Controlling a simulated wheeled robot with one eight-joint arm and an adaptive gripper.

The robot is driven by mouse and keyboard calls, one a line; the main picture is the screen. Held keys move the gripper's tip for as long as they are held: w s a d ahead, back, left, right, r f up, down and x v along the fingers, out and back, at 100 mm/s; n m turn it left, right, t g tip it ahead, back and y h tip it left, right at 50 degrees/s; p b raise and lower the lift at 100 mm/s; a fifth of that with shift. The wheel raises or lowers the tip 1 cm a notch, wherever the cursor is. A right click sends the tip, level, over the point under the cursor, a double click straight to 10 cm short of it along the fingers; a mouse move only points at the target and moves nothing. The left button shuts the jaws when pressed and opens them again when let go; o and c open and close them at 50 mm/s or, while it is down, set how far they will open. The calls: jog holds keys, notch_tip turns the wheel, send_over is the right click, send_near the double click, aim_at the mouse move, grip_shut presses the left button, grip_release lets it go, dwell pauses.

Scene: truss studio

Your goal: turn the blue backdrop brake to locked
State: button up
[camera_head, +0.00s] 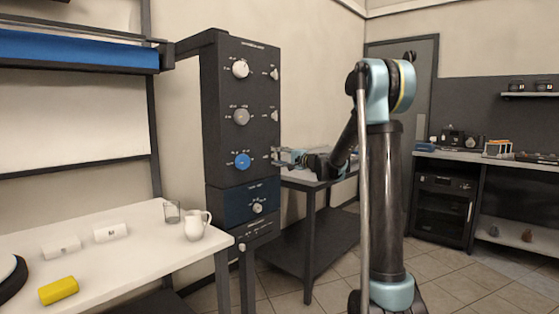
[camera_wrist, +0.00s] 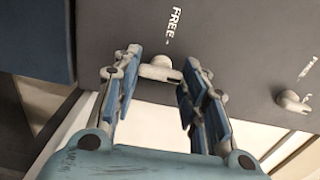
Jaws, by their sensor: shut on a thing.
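A tall dark control column (camera_head: 215,120) carries a white, a grey and a blue dial (camera_head: 242,161), one above another, each with a smaller knob to its right. My gripper (camera_head: 280,157) reaches in from the right to the small knob in the blue dial's row, and it hides that knob in the head view. In the wrist view, my gripper (camera_wrist: 163,56) is shut on the small grey brake knob (camera_wrist: 160,70), one finger on each side. The label FREE (camera_wrist: 173,22) reads near the knob. The knob's pointer direction is unclear.
A second small knob (camera_wrist: 292,100) sits apart at the right of the wrist view. A white table (camera_head: 130,245) with a pitcher (camera_head: 197,225), a glass (camera_head: 171,212) and a yellow block (camera_head: 58,291) stands left. A dark-legged table (camera_head: 310,182) stands behind my arm.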

jog(key=shift+d+f, duration=0.1)
jog(key=shift+d, duration=0.05)
dwell(0.4)
jog(key=o, duration=0.9)
jog(key=shift+w, duration=0.15)
jog(key=shift+o, duration=0.8)
jog(key=v, duration=1.2)
jog(key=shift+f, duration=0.1)
